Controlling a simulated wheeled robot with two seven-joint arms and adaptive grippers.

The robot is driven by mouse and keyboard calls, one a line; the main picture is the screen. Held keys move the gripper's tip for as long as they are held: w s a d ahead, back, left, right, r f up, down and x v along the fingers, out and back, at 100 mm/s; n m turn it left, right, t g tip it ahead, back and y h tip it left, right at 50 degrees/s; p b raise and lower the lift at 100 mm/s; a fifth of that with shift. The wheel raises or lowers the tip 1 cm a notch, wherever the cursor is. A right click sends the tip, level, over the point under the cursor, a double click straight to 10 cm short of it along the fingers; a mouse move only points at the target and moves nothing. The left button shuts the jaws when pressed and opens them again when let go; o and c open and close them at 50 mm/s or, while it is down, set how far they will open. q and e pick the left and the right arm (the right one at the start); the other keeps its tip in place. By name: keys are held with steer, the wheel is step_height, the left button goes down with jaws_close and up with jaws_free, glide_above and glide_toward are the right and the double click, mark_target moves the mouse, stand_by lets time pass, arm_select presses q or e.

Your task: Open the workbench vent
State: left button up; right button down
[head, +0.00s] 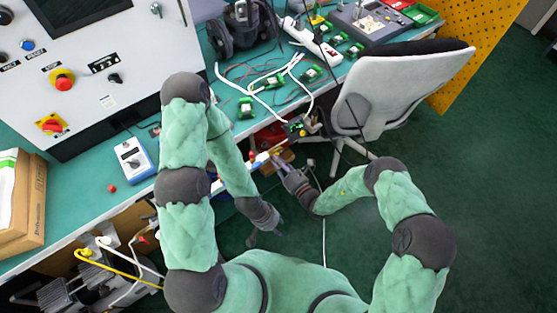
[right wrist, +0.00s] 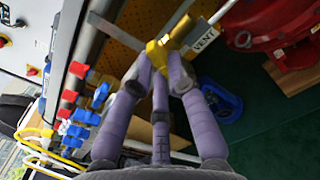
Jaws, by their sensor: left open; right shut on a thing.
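The vent valve has a yellow handle (right wrist: 181,30) in the right wrist view, beside a white label reading VENT (right wrist: 205,40). My right gripper (right wrist: 160,58) has its purple-grey fingers closed on the yellow part. In the head view my right gripper (head: 278,162) reaches to the bench's front edge, where the valve is too small to make out clearly. My left gripper (head: 265,235) is open and empty, low in front of the bench, apart from the valve. The fingers partly hide the valve body.
Red and blue valve handles (right wrist: 90,100) line the bench edge. A red round device (right wrist: 262,30) is near the vent. A grey chair (head: 395,85) stands right of my right gripper. Cables and green boards (head: 312,73) lie on the teal bench (head: 200,150). Floor on the right is clear.

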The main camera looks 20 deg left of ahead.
steer(key=shift+w+d+m+p, duration=0.1)
steer(key=shift+m+p, duration=0.85)
steer(key=shift+m, duration=2.5)
steer(key=shift+w+d+m+p, duration=0.1)
steer(key=shift+m+p, duration=0.85)
steer(key=shift+m, duration=2.5)
steer(key=c, duration=1.2)
jaws_free()
steer(key=v, duration=1.2)
